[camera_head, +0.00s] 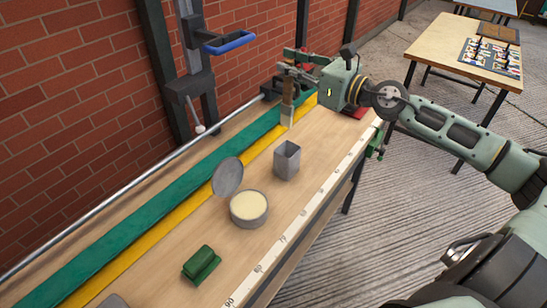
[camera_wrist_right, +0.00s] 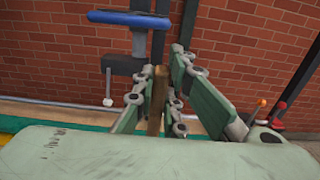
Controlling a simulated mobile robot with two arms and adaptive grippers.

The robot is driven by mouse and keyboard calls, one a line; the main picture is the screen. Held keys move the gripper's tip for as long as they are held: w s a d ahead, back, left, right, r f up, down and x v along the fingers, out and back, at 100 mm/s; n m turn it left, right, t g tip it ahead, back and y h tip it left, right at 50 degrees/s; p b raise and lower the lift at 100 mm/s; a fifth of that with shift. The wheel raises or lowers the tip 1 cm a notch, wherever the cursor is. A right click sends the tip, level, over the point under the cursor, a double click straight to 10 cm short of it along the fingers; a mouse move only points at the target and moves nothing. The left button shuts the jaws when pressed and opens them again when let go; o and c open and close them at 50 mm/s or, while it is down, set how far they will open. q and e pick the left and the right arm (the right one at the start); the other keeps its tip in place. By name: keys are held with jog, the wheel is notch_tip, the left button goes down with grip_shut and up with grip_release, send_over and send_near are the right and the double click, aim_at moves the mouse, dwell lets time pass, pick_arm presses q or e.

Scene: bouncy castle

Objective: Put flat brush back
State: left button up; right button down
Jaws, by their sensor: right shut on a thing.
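The flat brush (camera_head: 287,113) hangs upright, with its wooden handle up and its wide end down, over the yellow strip at the back of the bench. My right gripper (camera_head: 288,84) is shut on its handle. In the right wrist view the wooden handle (camera_wrist_right: 155,108) stands between the fingers of my right gripper (camera_wrist_right: 158,90); the brush's lower end is hidden there. I cannot tell whether the brush touches the bench. An open-topped square grey metal cup (camera_head: 287,161) stands in front of the brush, apart from it. My left gripper is out of view.
A round tin of cream-coloured stuff (camera_head: 249,208) stands nearer, its grey lid (camera_head: 228,177) upright behind it. A green block-like object (camera_head: 201,263) lies closer still. A blue-handled press (camera_head: 230,43) and a brick wall border the back. A side table (camera_head: 440,42) stands at right.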

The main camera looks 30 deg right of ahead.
jog(key=b, duration=0.1)
send_over(289, 127)
jog(key=f, duration=0.8)
jog(key=shift+w+d+f, duration=0.2)
jog(key=shift+d+f, duration=0.15)
jog(key=shift+d, duration=0.05)
notch_tip(289, 127, down, 8)
jog(key=shift+w+a+f+b, duration=0.1)
jog(key=shift+b, duration=0.35)
jog(key=shift+f, duration=0.3)
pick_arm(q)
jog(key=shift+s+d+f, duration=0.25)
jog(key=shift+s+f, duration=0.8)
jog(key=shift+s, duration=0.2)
pick_arm(e)
jog(key=shift+f, duration=0.15)
jog(key=c, duration=1.8)
grip_release()
